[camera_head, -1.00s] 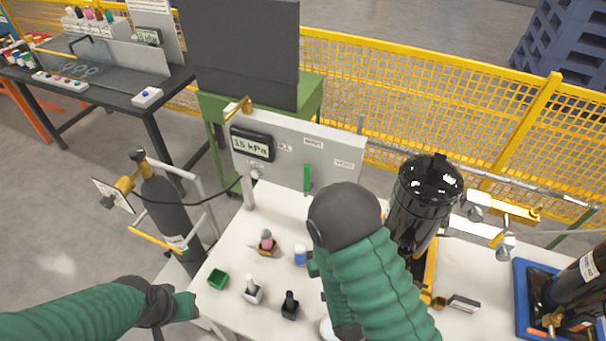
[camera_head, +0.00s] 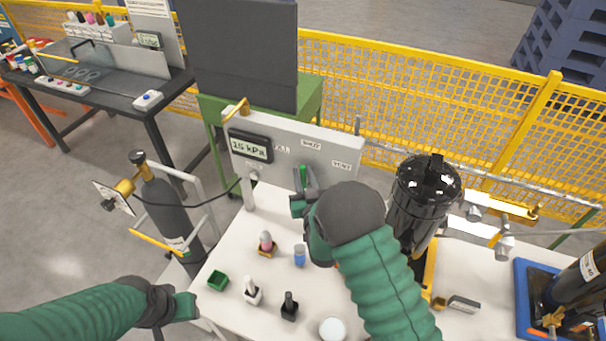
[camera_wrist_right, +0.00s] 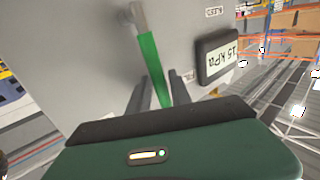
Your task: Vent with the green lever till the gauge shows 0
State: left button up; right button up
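The gauge (camera_head: 250,147) on the grey panel (camera_head: 290,148) reads 15 kPa; it also shows turned in the right wrist view (camera_wrist_right: 218,56). The green lever (camera_head: 303,175) hangs down on the panel front, left of the VENT label (camera_head: 342,165). In the right wrist view the lever (camera_wrist_right: 151,62) runs down between my right gripper's two fingers (camera_wrist_right: 158,92). The fingers are apart with a gap on each side, and the lever's lower end is hidden. My right gripper (camera_head: 305,188) is at the lever. My left gripper (camera_head: 186,305) is low at the left, away from the panel.
The white table (camera_head: 232,265) holds small bottles, a green tray (camera_head: 217,281) and a round white lid (camera_head: 332,329). A black tank (camera_head: 424,205) stands right of my right arm. A gas cylinder (camera_head: 172,215) stands left of the table. A yellow fence (camera_head: 420,130) runs behind.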

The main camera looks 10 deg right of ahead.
jog(key=shift+d+f, duration=0.1)
jog(key=shift+d, duration=0.2)
jog(key=shift+c, duration=0.8)
grip_shut()
jog(key=shift+a, duration=0.2)
